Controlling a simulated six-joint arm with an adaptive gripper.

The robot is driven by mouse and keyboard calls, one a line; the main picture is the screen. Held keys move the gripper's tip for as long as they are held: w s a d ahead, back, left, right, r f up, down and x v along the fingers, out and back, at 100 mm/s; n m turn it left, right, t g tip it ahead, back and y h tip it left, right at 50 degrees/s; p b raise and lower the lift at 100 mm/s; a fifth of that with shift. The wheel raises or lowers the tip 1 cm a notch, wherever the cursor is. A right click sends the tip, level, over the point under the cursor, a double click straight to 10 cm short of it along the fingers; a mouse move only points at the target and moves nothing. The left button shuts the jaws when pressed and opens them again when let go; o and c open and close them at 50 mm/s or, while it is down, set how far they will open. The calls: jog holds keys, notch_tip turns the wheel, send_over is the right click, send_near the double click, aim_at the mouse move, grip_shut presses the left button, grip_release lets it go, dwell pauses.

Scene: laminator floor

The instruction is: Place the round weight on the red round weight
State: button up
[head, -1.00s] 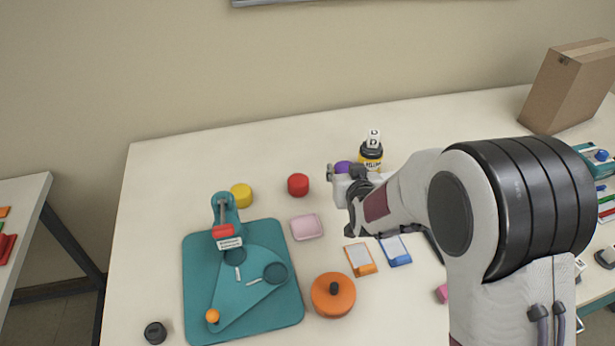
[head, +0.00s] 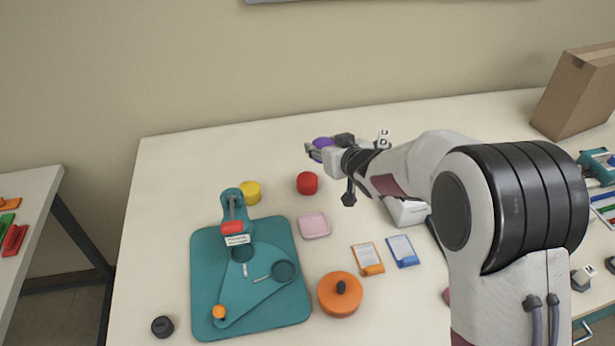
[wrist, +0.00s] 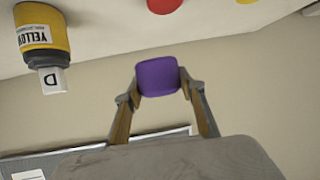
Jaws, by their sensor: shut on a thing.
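My gripper (head: 318,150) is shut on a purple round weight (head: 323,143) and holds it up above the back part of the table. In the wrist view the purple weight (wrist: 158,77) sits between the two fingertips. The red round weight (head: 307,183) stands on the table below and slightly left of my gripper in the head view. Its top is clear. In the wrist view a red round shape (wrist: 164,4) is cut off by the top edge, apart from the held weight.
A yellow round weight (head: 250,192) stands left of the red one. A teal board with a fixture (head: 207,300), a pink dish (head: 314,226) and an orange lidded pot (head: 340,296) lie in front.

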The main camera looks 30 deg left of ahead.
jog(key=shift+n+g+y, duration=0.6)
jog(key=shift+n+g, duration=0.3)
jog(key=a, duration=0.1)
jog(key=a+r, duration=0.1)
jog(key=a, duration=0.2)
jog(key=shift+s+a+r, duration=0.15)
jog(key=shift+s+r, duration=0.2)
jog(key=shift+s, duration=0.05)
jog(key=shift+f, duration=0.1)
send_over(307, 177)
jog(key=shift+f, duration=3.05)
jog(key=shift+f, duration=1.85)
jog(key=shift+f, duration=0.15)
